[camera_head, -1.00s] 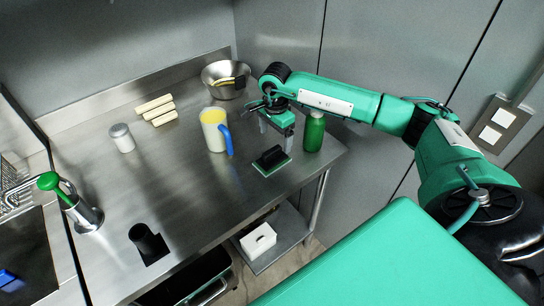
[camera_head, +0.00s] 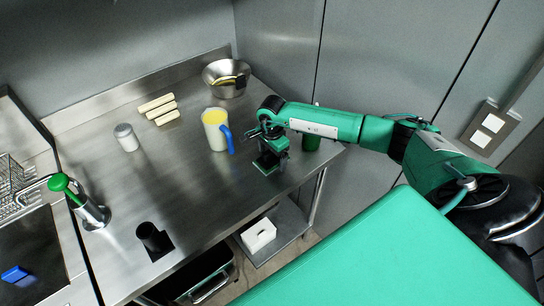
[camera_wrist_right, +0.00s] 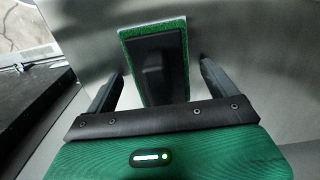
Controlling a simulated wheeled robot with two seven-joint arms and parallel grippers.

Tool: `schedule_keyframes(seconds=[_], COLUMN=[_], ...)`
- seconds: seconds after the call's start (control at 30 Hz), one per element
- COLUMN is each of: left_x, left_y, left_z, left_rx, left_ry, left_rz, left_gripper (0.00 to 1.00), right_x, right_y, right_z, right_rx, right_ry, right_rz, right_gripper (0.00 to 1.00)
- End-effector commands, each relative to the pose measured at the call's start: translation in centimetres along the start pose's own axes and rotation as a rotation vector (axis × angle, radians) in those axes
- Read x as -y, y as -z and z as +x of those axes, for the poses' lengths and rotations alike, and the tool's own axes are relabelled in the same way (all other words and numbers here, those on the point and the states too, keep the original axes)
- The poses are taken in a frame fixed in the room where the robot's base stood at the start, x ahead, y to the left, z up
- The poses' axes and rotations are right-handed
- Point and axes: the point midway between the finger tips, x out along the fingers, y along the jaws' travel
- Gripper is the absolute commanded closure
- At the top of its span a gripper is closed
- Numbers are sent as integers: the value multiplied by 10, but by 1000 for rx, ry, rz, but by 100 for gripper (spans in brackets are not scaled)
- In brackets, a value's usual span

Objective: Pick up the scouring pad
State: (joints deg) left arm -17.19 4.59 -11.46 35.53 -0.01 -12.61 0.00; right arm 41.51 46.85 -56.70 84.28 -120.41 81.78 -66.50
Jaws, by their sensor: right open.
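The scouring pad (camera_wrist_right: 157,62) is a green pad with a black holder and raised handle on top. In the right wrist view it lies on the steel table between the two fingers of my right gripper (camera_wrist_right: 155,88), with a gap on each side. My right gripper is open. In the head view my right gripper (camera_head: 270,160) is over the pad (camera_head: 265,168), which is partly hidden by it. My left gripper is not in view.
A green bottle (camera_head: 311,141) stands just right of my right gripper, partly behind the arm. A cream pitcher with a blue handle (camera_head: 214,130) stands to the left. A steel bowl (camera_head: 226,85) is behind. The table's front edge is close to the pad.

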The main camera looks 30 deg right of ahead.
Motion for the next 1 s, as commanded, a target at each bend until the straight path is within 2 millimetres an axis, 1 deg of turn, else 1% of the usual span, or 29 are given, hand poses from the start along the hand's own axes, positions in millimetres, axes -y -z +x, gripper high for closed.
schedule_keyframes(seconds=[0.03,0.17,0.2,0.27,0.3,0.57,0.73,0.87,0.97,1.0], left_x=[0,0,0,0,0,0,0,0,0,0], left_y=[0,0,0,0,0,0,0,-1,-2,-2], left_z=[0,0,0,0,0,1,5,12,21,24], left_rx=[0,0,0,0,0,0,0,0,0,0], left_ry=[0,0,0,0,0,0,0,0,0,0], left_rz=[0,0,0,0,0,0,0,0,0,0], left_gripper=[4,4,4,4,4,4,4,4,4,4], right_x=[0,0,0,0,0,0,1,1,2,1], right_y=[0,0,0,0,0,0,0,1,1,1], right_z=[0,0,0,0,0,-1,-10,-28,-50,-60], right_rx=[0,0,0,0,0,1,2,-1,-1,-1], right_ry=[0,0,0,0,0,1,3,5,7,6], right_rz=[0,0,0,0,0,0,0,-1,-1,-2], right_gripper=[11,36,44,56,59,59,59,59,59,59])
